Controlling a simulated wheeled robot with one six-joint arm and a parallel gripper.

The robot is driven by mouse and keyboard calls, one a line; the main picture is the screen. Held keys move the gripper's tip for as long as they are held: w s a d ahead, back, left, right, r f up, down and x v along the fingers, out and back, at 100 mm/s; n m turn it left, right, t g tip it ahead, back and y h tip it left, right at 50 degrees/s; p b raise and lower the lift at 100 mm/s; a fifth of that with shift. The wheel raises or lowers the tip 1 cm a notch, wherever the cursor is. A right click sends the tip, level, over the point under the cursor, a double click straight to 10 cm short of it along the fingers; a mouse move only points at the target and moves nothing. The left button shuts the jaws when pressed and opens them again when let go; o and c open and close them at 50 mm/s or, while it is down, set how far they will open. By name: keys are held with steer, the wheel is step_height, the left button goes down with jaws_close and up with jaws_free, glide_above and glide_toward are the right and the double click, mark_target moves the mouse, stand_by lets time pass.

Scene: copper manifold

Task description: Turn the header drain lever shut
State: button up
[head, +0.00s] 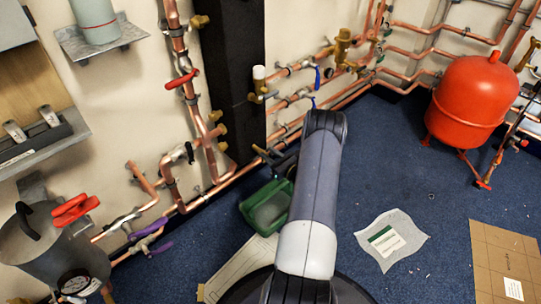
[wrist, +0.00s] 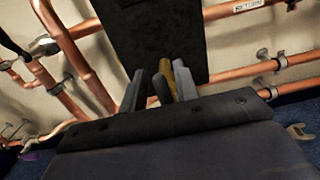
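My gripper (head: 276,160) is low by the wall pipes, just above a green tub (head: 268,207), and my arm hides part of it. In the wrist view my gripper (wrist: 158,88) shows two grey fingers standing apart. A brass fitting (wrist: 181,75) and a dark narrow piece lie between or just behind the fingers. I cannot tell whether either finger touches them. The brass fitting's end also shows in the head view (head: 259,150), left of the gripper. The drain lever itself is not clearly visible, so its angle cannot be read.
Copper pipes (wrist: 235,78) run along the wall behind the gripper, with a dark panel (wrist: 158,40) above. Purple levers (head: 150,228) and a red handle (head: 181,79) are at left. A red tank (head: 470,100) stands right.

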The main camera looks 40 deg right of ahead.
jaws_close()
steer(key=shift+m, duration=0.3)
steer(key=d+f+m+b, duration=0.1)
steer(key=m, duration=0.5)
steer(key=m+b, duration=0.1)
steer(key=m, duration=0.4)
steer(key=d+f+m+b, duration=0.1)
steer(key=m+b, duration=0.1)
steer(key=m, duration=0.4)
steer(key=shift+w+d+f+m, duration=0.1)
steer(key=shift+d+f+m, duration=0.2)
steer(key=shift+d+f, duration=0.05)
stand_by(0.3)
steer(key=shift+f, duration=0.1)
steer(key=shift+o, duration=0.6)
jaws_free()
